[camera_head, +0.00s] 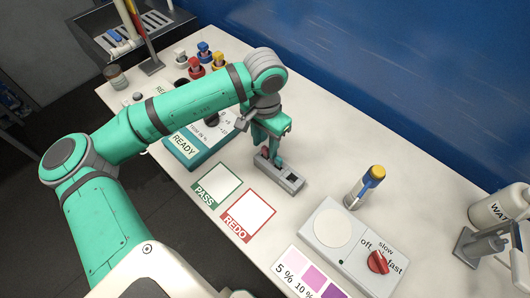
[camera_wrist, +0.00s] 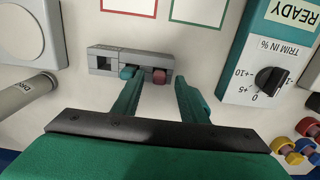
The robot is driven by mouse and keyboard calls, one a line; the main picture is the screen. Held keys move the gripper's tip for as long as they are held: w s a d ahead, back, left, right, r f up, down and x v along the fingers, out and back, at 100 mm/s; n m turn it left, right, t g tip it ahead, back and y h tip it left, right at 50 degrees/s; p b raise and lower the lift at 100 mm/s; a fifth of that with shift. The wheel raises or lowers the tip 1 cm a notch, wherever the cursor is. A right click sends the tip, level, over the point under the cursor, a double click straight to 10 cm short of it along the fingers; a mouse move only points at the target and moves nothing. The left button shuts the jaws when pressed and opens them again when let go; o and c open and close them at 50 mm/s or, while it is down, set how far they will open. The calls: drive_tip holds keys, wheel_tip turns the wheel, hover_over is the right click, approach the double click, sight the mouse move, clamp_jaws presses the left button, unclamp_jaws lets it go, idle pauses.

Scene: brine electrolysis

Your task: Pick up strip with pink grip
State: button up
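A grey holder (camera_head: 290,184) stands on the white table below my gripper. It also shows in the wrist view (camera_wrist: 125,53), with a teal grip (camera_wrist: 127,72) and a dull pink-red grip (camera_wrist: 159,76) side by side; its leftmost slot looks empty. My gripper (camera_wrist: 157,82) is open, its two green fingers pointing at the holder. In the wrist view the pink grip appears between the fingertips and the teal grip lies by the left fingertip. No contact with the pink grip is visible. In the head view my gripper (camera_head: 272,150) hides part of the holder. The strips themselves are hidden in the holder.
A READY box with a trim dial (camera_wrist: 268,80) stands close beside the holder. PASS (camera_head: 217,185) and REDO (camera_head: 248,215) cards lie in front. A yellow-capped tube (camera_head: 364,187) and a console with a red knob (camera_head: 378,262) stand to the right. Capped bottles (camera_head: 203,50) stand behind.

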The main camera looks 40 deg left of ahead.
sight(265, 156)
drive_tip(key=shift+f, duration=1.2)
clamp_jaws()
